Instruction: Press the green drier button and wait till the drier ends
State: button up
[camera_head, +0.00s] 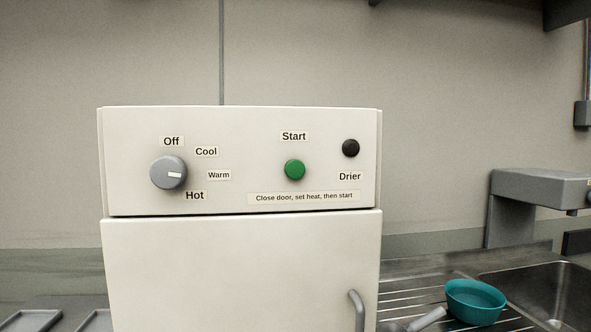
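The green button (294,170) sits on the drier's white control panel (240,190), under the label "Start". A grey dial (168,173) is at the panel's left; its white mark points right, toward "Warm". A round dark lamp (351,148) above the label "Drier" looks unlit. The drier door (235,265) below the panel looks closed, with a grey handle (356,310) at its right. A label reads "Close door, set heat, then start". My gripper is not in view.
A teal bowl (475,300) and a grey-handled utensil (428,318) lie on the ribbed drainboard at right, beside a metal sink (555,295). A grey machine (535,190) stands behind. Grey trays (32,319) are at lower left. The space before the panel is clear.

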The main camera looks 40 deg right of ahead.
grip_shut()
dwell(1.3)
